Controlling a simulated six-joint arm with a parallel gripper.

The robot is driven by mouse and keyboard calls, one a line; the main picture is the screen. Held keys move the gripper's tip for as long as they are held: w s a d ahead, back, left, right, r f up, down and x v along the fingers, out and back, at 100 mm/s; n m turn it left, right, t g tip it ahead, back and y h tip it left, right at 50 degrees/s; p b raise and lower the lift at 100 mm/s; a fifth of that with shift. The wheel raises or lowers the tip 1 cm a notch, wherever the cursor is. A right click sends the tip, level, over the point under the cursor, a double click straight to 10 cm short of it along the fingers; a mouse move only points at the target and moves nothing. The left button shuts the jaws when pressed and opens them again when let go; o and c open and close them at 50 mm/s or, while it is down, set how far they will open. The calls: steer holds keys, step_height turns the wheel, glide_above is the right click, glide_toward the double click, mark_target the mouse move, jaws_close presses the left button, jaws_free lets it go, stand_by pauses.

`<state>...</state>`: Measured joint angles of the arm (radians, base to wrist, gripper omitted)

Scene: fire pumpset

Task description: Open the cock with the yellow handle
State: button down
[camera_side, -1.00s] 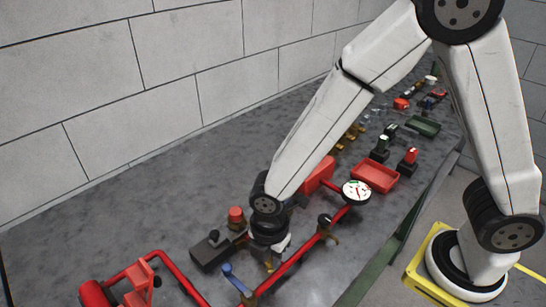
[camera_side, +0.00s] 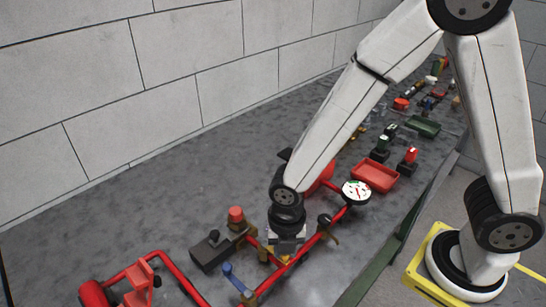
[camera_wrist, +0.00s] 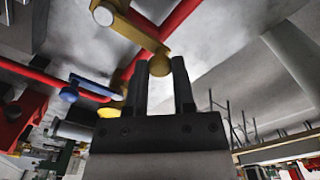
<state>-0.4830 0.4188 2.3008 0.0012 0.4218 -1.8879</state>
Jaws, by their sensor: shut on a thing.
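The yellow handle (camera_wrist: 140,36) is a mustard-coloured lever in the wrist view. It runs from a round pale bolt head at the upper left down to a rounded end. My gripper (camera_wrist: 162,66) has its two dark fingers on either side of that rounded end, shut on it. In the side view my gripper (camera_side: 283,252) points down over the red pipe (camera_side: 312,243), beside brass-coloured fittings. There the wrist and fingers hide most of the cock and its handle.
A blue-handled cock (camera_side: 232,277) sits on the pipe to the left, also visible in the wrist view (camera_wrist: 69,95). A dark block (camera_side: 210,251) and a red-capped fitting (camera_side: 236,217) stand left of my gripper. A round gauge (camera_side: 356,192) and red tray (camera_side: 375,176) are to the right.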

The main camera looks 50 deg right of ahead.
steer(key=shift+c, duration=2.3)
jaws_free()
steer(key=shift+r, duration=0.2)
steer(key=shift+r, duration=3.75)
steer(key=shift+d, duration=0.15)
